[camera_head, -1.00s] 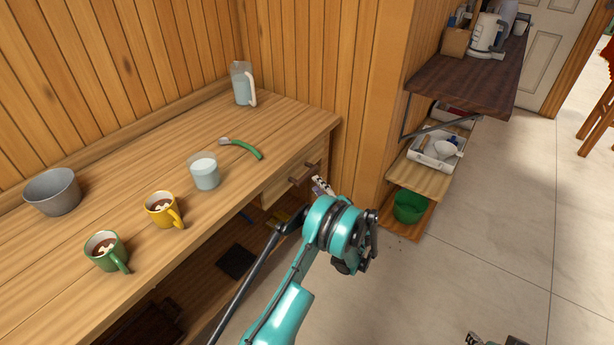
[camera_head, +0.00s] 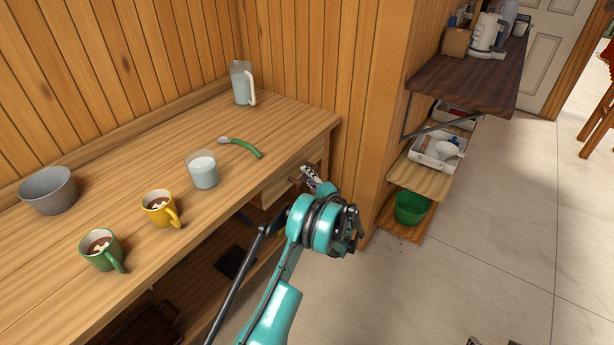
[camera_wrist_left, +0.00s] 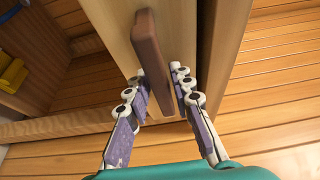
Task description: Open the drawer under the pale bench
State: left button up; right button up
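The pale bench (camera_head: 130,165) stands along the wall at the left. Its drawer (camera_head: 316,160) is under the right end of the top and looks shut. The drawer's brown bar handle (camera_wrist_left: 152,60) shows in the left wrist view. My left gripper (camera_head: 312,177) is at the drawer front. In the left wrist view its two fingers (camera_wrist_left: 162,93) are open, one on each side of the handle's lower part, with visible gaps. The gripper partly hides the handle in the head view. Only scraps of my right gripper (camera_head: 490,342) show at the bottom edge.
On the bench are a green mug (camera_head: 101,250), a yellow mug (camera_head: 158,209), a grey bowl (camera_head: 49,191), a glass (camera_head: 203,170), a green-handled utensil (camera_head: 242,147) and a jug (camera_head: 242,83). Shelves (camera_head: 420,176) stand right of the wooden partition.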

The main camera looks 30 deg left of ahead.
pick_arm(q)
grip_shut()
jog(key=s+d, duration=0.2)
jog(key=d, duration=2.2)
jog(key=shift+d, duration=0.15)
jog(key=o, duration=0.6)
grip_release()
jog(key=v, duration=1.2)
